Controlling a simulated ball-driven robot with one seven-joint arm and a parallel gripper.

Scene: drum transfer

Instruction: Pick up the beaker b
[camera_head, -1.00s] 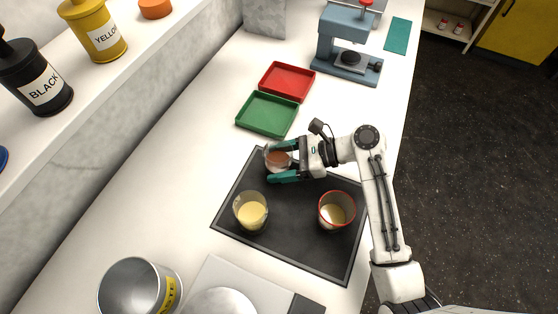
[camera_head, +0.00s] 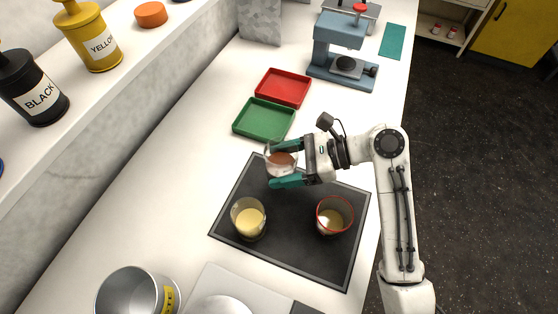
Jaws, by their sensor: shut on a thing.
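A clear beaker with reddish-brown contents (camera_head: 281,158) is between the teal fingers of my gripper (camera_head: 276,165), at the far end of the dark mat (camera_head: 290,230). My gripper is shut on it from the right, and the beaker looks upright and raised above the mat. A beaker with pale yellow contents (camera_head: 249,219) stands on the mat nearer to me on the left. A red-rimmed beaker with pale contents (camera_head: 334,216) stands on the mat at the right. I can read no letters on the beakers.
A green tray (camera_head: 263,119) and a red tray (camera_head: 283,87) lie beyond the mat. A blue-grey press (camera_head: 341,55) stands farther back. A metal waste can (camera_head: 138,293) and a pale device (camera_head: 222,295) are in front. Black (camera_head: 33,90) and yellow (camera_head: 90,37) bottles stand on the left ledge.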

